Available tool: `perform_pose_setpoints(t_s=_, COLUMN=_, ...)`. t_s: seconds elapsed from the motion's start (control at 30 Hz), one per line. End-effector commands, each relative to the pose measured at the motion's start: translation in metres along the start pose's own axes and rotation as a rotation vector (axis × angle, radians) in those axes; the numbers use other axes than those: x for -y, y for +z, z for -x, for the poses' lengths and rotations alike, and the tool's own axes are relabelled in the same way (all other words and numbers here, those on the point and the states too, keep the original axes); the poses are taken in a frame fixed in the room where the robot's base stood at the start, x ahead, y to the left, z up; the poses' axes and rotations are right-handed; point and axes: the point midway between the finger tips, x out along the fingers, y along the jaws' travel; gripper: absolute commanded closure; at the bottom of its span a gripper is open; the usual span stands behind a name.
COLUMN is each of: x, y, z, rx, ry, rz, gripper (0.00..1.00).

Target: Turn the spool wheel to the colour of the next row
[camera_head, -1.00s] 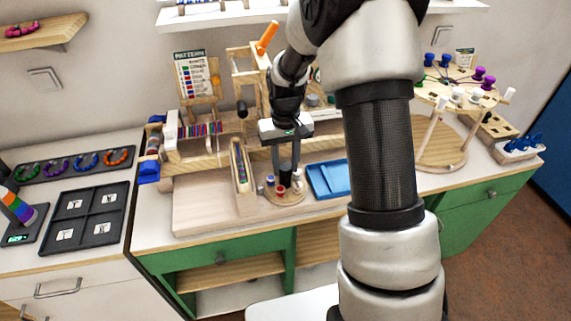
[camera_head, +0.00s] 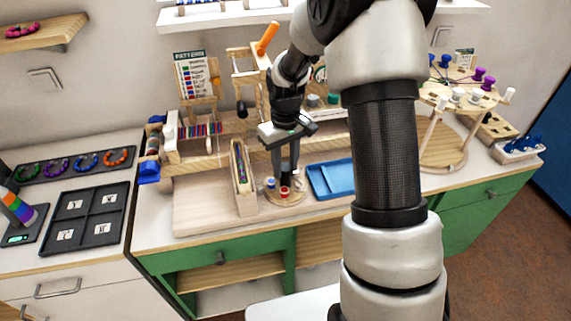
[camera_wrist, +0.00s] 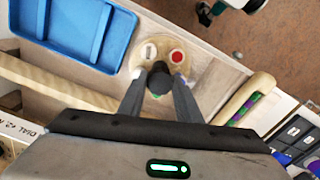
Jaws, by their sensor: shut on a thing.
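The spool wheel (camera_head: 287,200) is a small round wooden disc on the bench. It carries small spools: blue (camera_head: 270,183), red (camera_head: 284,191) and a whitish one beside them. In the wrist view the wheel (camera_wrist: 181,44) shows the red spool (camera_wrist: 177,57), a white spool (camera_wrist: 149,51) and a dark central knob (camera_wrist: 160,78). My gripper (camera_wrist: 160,86) is shut on this knob, one finger on each side. In the head view my gripper (camera_head: 285,176) reaches straight down over the wheel. Part of the wheel is hidden by my fingers. A pattern card (camera_head: 193,74) with coloured rows stands behind.
A blue tray (camera_head: 330,180) lies right of the wheel. A narrow wooden bead trough (camera_head: 243,178) stands close on its left. A wooden loom (camera_head: 200,140) with coloured beads is behind left. A purple-spooled stand (camera_head: 440,150) stands far right. Bare board lies front left.

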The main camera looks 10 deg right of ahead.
Motion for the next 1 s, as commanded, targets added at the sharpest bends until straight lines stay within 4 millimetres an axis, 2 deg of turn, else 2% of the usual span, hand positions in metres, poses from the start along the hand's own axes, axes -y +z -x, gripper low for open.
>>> perform_pose_setpoints(t_s=0.03, x=-0.001, y=-0.001, z=0.001, rx=-0.003, ry=0.002, rz=-0.001, gripper=0.91)
perform_pose_setpoints(t_s=0.07, x=-0.001, y=-0.001, z=0.001, rx=-0.003, ry=0.002, rz=-0.001, gripper=0.67)
perform_pose_setpoints(t_s=0.17, x=-0.001, y=-0.001, z=0.001, rx=-0.002, ry=0.001, rz=-0.001, gripper=0.51)
perform_pose_setpoints(t_s=0.43, x=0.000, y=0.000, z=0.001, rx=-0.001, ry=0.001, rz=-0.001, gripper=0.50)
perform_pose_setpoints(t_s=0.57, x=0.000, y=-0.001, z=0.007, rx=-0.002, ry=0.001, rz=-0.001, gripper=0.50)
perform_pose_setpoints(t_s=0.77, x=-0.001, y=-0.002, z=0.043, rx=-0.006, ry=0.002, rz=-0.002, gripper=0.50)
perform_pose_setpoints(t_s=1.0, x=-0.001, y=-0.001, z=0.103, rx=-0.006, ry=0.003, rz=-0.001, gripper=0.50)
